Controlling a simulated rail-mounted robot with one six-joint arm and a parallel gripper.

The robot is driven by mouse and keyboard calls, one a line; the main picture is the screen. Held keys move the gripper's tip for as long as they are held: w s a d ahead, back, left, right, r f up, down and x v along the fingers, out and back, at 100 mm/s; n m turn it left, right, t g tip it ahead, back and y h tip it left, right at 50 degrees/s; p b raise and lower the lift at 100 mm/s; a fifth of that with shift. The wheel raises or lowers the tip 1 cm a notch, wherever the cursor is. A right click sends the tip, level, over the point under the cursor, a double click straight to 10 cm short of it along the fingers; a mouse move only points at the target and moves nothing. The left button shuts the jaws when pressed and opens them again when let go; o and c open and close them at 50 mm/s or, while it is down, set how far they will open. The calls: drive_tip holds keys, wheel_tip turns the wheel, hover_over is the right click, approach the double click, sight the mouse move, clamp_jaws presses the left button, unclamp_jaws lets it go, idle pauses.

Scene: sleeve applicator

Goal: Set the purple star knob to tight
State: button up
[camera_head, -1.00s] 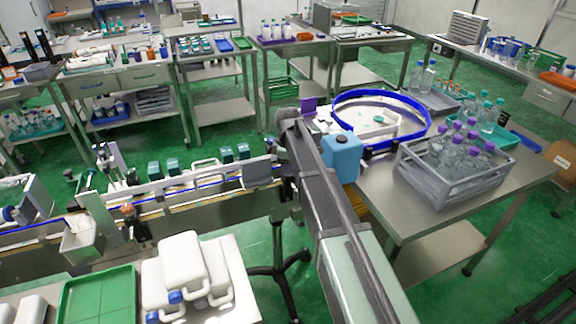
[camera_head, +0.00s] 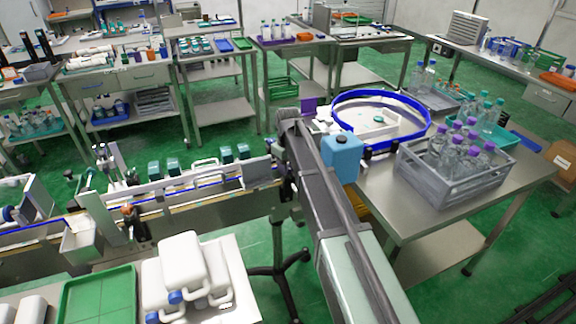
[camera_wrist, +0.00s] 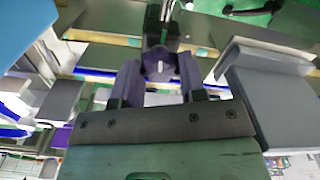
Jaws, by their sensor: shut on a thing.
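The purple star knob (camera_wrist: 158,66) shows near the top middle of the wrist view, dark purple with a pale upright mark on its face. My gripper (camera_wrist: 158,77) is shut on it, with one dark finger on each side. The fingers hide the knob's sides. A dark post or bracket stands directly behind the knob. I cannot read any tight or loose marking. In the head view my arm hides the knob and the fingertips.
A conveyor (camera_head: 190,202) with several dark green boxes runs left of my arm. A blue container (camera_head: 342,155) and a blue-rimmed round table (camera_head: 429,122) stand close on the right. In the wrist view a grey block (camera_wrist: 268,95) is just right of my gripper.

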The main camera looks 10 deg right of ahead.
drive_tip(key=shift+m, duration=0.7)
drive_tip(key=o, duration=0.9)
wheel_tip(320, 180, up, 11)
drive_tip(key=p, duration=1)
drive_tip(key=shift+f+p, duration=0.1)
drive_tip(key=shift+p, duration=0.3)
